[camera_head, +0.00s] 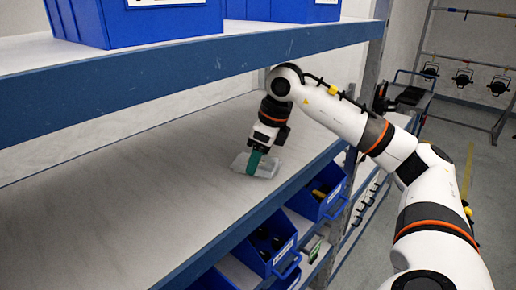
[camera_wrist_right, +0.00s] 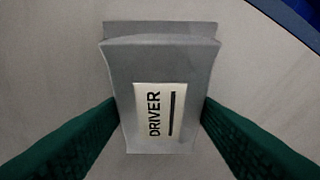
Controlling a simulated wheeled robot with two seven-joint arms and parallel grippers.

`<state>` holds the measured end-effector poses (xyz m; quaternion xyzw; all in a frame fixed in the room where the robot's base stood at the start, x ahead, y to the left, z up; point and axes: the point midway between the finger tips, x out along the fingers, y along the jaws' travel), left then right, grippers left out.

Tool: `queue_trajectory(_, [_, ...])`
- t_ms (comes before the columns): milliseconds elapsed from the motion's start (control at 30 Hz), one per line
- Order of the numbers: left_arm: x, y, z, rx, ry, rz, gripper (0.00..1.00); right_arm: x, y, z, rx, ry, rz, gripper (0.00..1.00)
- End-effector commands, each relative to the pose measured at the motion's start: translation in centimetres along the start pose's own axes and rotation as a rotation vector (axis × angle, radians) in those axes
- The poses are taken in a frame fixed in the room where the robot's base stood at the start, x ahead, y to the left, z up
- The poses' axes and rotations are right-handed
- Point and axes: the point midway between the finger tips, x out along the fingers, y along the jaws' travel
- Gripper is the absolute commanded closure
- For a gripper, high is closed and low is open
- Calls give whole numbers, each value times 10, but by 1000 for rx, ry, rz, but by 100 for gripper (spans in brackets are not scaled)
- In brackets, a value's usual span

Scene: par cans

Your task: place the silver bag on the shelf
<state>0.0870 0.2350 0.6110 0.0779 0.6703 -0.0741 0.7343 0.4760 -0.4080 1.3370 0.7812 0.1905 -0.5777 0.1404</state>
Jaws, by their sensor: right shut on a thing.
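The silver bag (camera_wrist_right: 160,65) fills the middle of the right wrist view, with a white label reading DRIVER on its face. In the head view the bag (camera_head: 266,169) is a small pale shape at or just above the shelf (camera_head: 120,205). I cannot tell whether it touches the surface. My right gripper (camera_head: 254,165) points down with green fingers shut on the bag. In the right wrist view its fingers (camera_wrist_right: 158,125) grip the bag from both sides. My left gripper is not in view.
An upper shelf with a blue front beam (camera_head: 200,75) carries blue bins (camera_head: 140,20) above the arm. More blue bins (camera_head: 268,245) sit below the shelf's front edge. The shelf is clear to the left. A rack with lamps (camera_head: 463,77) stands at the far right.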

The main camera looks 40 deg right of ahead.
Motion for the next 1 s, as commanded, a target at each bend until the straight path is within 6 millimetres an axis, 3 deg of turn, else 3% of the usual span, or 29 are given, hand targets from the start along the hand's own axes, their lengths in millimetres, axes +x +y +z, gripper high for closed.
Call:
queue_trajectory(367, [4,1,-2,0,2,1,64,6,0,2,-1,0,0,68])
queue_trajectory(400, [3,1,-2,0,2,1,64,4,0,2,-1,0,0,39])
queue_trajectory(500, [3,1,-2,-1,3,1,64,4,0,2,-1,0,0,23])
queue_trajectory(867, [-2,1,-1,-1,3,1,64,-1,0,0,-1,1,0,22])
queue_trajectory(1000, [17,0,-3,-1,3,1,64,-9,0,2,-1,6,2,22])
